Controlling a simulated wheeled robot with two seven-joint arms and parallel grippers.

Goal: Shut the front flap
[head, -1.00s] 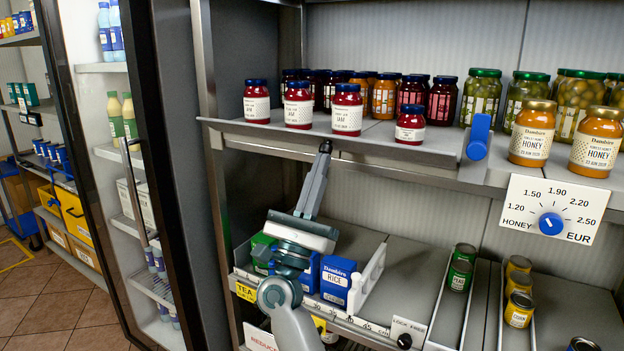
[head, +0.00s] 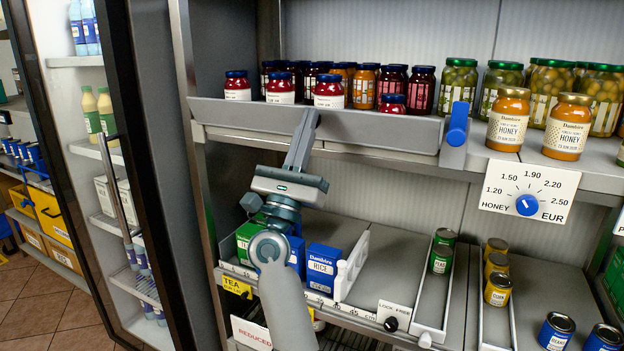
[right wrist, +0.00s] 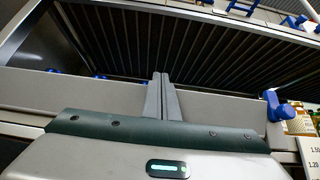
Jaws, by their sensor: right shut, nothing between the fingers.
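The front flap (head: 370,132) is a long grey strip along the upper shelf's front edge. It stands up now and hides the lower parts of the jam jars behind it. A blue catch (head: 458,124) is at its right end. My right gripper (head: 306,118) is shut and empty, with its fingertips at the flap's front face, left of its middle. In the right wrist view the closed fingers (right wrist: 163,80) lie against or just before the flap (right wrist: 215,112); contact is not certain. My left gripper is not in view.
Red jam jars (head: 328,92) stand behind the flap, and honey jars (head: 508,118) stand right of the catch. A price dial (head: 527,204) hangs below them. A glass-door fridge stands left.

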